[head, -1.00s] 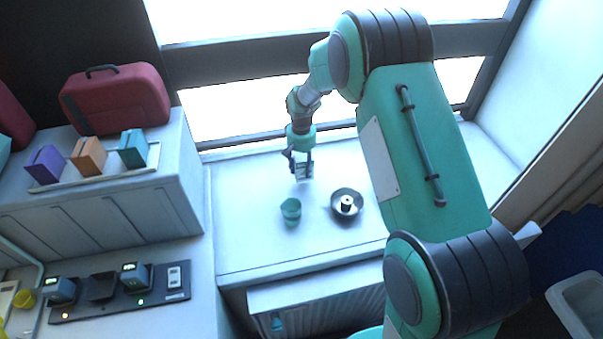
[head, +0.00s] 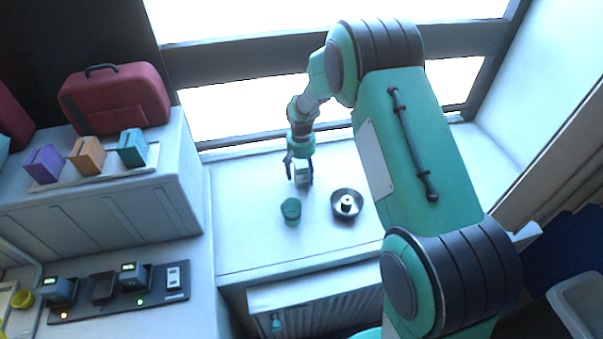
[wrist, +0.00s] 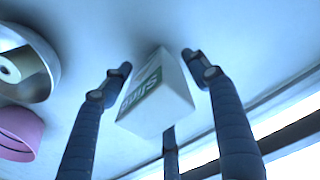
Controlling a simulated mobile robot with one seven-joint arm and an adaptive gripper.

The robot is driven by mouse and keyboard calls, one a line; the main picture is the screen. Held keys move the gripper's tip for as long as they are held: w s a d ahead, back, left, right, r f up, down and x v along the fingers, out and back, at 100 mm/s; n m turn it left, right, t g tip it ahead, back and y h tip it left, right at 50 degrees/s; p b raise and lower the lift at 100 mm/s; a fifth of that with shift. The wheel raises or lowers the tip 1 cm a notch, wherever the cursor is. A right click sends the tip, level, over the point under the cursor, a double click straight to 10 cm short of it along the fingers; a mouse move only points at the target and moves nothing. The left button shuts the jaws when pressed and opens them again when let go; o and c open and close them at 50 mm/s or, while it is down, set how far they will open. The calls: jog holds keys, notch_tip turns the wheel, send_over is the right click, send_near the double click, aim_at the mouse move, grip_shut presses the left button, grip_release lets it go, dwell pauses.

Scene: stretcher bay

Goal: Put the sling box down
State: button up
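The sling box (wrist: 158,98) is a small white carton with a green lettered panel. In the head view the box (head: 303,178) is at the pale window ledge (head: 245,240), behind the cup and bowl. It looks to be standing on the ledge, though its base is hard to see. My gripper (head: 301,182) is around the box from above. In the wrist view the fingers of my gripper (wrist: 157,62) are spread on either side of it, with gaps showing between fingers and carton.
A teal cup (head: 291,216) stands in front of the box. A round metal bowl (head: 335,211) with a small cylinder inside is to its right. Left is a cabinet with a red bag (head: 115,100) and several coloured boxes. The ledge's front left is clear.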

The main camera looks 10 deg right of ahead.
jog(key=shift+r, duration=0.15)
notch_tip(320, 180, up, 11)
jog(key=shift+f+p, duration=0.1)
jog(key=shift+p, duration=0.55)
jog(key=shift+s+r, duration=0.1)
jog(key=shift+r, duration=0.5)
